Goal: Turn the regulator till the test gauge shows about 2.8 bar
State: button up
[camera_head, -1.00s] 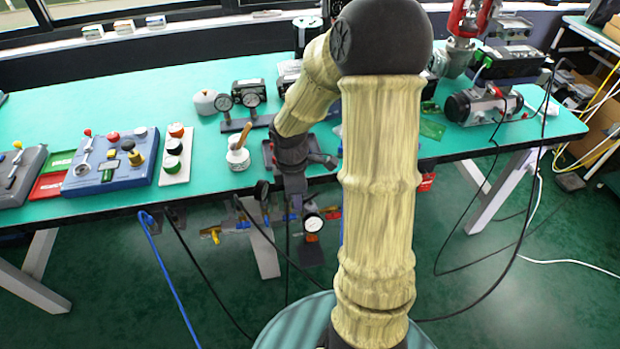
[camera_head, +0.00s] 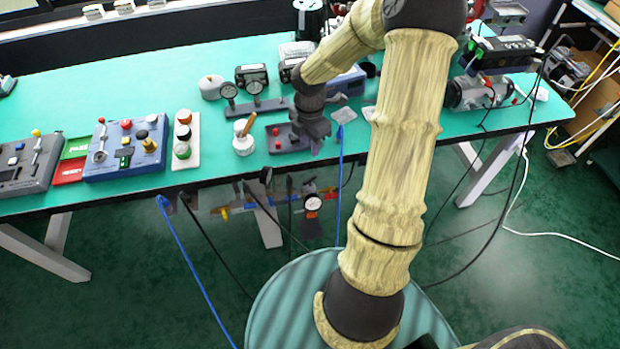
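A white-faced round gauge (camera_head: 312,202) hangs below the table's front edge, its dial too small to read. Beside it, to the left, runs a row of small fittings with a yellow handle (camera_head: 224,212). A regulator cannot be told apart with certainty among these parts. Two more dark-rimmed gauges (camera_head: 241,92) stand on a small bracket on the table. My gripper (camera_head: 316,150) points down near the table's front edge, above the hanging gauge and apart from it. Its fingers are small and blurred, so I cannot see whether they are open. My arm hides part of the table to the right.
The green table (camera_head: 90,90) carries a blue control box (camera_head: 126,148), a white button strip (camera_head: 186,140) and a white pot (camera_head: 243,138) with a brown handle. A valve actuator (camera_head: 480,92) stands at right. Blue and black hoses hang below the front edge.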

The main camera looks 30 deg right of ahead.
aim_at(310, 178)
notch_tip(310, 178, down, 17)
jog(key=b, duration=0.3)
dwell(0.3)
grip_shut()
